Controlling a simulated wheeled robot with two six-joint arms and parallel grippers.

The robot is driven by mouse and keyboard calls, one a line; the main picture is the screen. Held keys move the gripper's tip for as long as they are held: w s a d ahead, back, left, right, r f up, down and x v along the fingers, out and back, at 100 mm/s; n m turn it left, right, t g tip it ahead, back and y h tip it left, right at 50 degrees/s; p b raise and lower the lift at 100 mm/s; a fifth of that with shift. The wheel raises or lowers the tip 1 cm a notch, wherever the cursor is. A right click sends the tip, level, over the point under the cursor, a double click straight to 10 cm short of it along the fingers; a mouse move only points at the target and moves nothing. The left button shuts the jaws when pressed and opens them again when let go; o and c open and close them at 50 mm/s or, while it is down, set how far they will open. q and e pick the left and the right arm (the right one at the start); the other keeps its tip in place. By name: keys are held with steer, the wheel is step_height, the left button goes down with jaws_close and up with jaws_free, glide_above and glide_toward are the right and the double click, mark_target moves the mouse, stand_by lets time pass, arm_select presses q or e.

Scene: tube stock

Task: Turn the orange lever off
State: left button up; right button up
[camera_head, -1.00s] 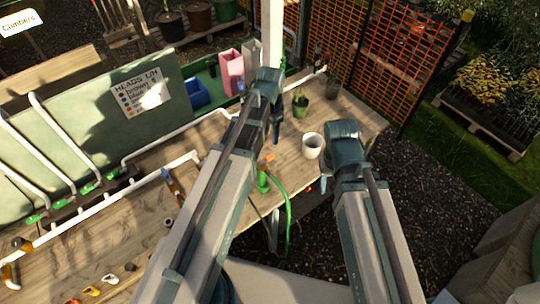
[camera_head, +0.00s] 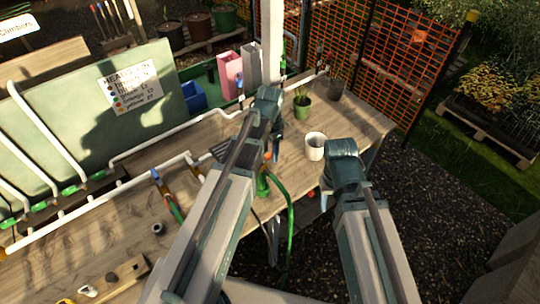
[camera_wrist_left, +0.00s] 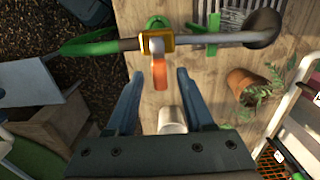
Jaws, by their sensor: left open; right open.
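The orange lever (camera_wrist_left: 159,72) sits on a brass valve (camera_wrist_left: 157,42) on a grey pipe in the left wrist view. It points toward my wrist. My left gripper (camera_wrist_left: 160,76) is open, with one finger on each side of the lever and visible gaps to both. In the head view, my left gripper (camera_head: 272,146) hangs over the bench beside the green hose, and a small orange part of the lever (camera_head: 268,156) shows next to it. My right gripper (camera_head: 328,184) is open by the bench's front edge, its fingers mostly hidden by its own wrist.
A white cup (camera_head: 314,147) stands close to the right gripper. A green hose (camera_head: 289,205) hangs over the bench edge. A potted plant (camera_head: 302,106) stands behind. White pipes (camera_head: 150,176) run along the wooden bench (camera_head: 130,225). Orange mesh (camera_head: 400,60) closes the back right.

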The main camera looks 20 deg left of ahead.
arm_select(q)
jaws_close()
stand_by(0.5)
steer(key=shift+s+d+m, duration=0.1)
steer(key=shift+s+m, duration=0.75)
steer(key=shift+m, duration=2.1)
steer(key=shift+s+d+m, duration=0.15)
steer(key=shift+s+m, duration=0.75)
steer(key=shift+m, duration=2.1)
steer(key=shift+s+d+m, duration=0.1)
steer(key=shift+s+m, duration=0.75)
steer(key=shift+m, duration=2.1)
